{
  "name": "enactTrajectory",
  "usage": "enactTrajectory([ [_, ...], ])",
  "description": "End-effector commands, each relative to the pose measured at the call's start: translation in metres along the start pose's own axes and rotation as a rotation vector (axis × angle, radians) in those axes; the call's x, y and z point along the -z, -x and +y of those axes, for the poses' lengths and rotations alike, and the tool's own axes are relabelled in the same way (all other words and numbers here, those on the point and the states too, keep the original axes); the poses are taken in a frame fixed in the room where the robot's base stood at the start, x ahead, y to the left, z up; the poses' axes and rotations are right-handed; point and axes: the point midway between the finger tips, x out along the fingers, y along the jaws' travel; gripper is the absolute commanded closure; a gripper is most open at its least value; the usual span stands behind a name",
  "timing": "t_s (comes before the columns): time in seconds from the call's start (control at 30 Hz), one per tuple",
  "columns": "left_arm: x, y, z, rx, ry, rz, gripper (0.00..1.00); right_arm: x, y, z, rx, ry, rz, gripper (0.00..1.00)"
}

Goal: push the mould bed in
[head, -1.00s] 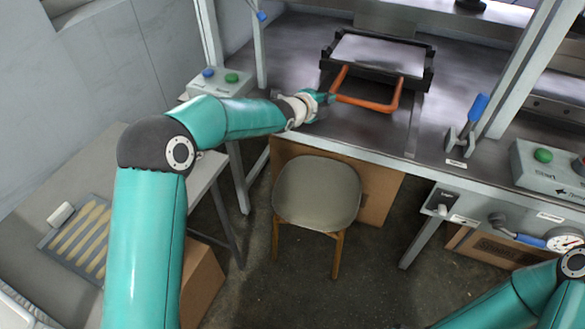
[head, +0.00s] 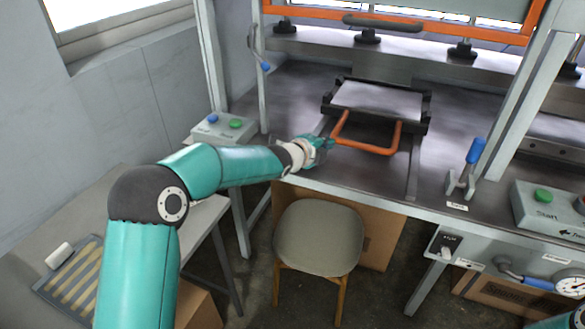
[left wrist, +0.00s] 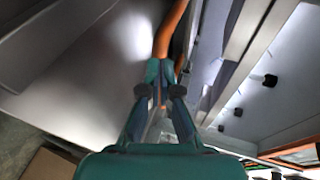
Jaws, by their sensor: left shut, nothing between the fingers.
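The mould bed (head: 415,126) is a black frame holding a pale flat plate (head: 378,98). It lies on the metal press table, and its orange U-shaped handle (head: 372,150) sticks out toward me. My left gripper (head: 329,142) is at the handle's left front corner. In the left wrist view, its fingers (left wrist: 160,73) are shut with nothing between them, and the orange handle (left wrist: 168,32) runs just beyond the tips. I cannot tell whether they touch it. My right gripper is out of view; only a bit of that arm shows at the lower right.
A blue-handled lever (head: 475,152) and a Start button box (head: 545,208) are on the right of the table. Another button box (head: 222,127) is on the left. A chair (head: 318,238) stands in front. An orange-edged press frame (head: 400,12) is above the back.

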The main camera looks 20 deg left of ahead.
Motion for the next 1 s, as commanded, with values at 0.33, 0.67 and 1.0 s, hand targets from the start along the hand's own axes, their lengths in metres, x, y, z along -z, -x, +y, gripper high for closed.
enactTrajectory([
  [0.33,-0.002,0.069,-0.002,0.002,0.000,0.000,1.00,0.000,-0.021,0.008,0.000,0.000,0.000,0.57],
  [0.67,-0.005,0.106,-0.004,-0.004,0.003,-0.004,1.00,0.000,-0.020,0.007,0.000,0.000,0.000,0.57],
  [1.0,0.014,0.095,0.130,-0.332,0.173,0.035,1.00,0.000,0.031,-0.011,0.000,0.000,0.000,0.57],
])
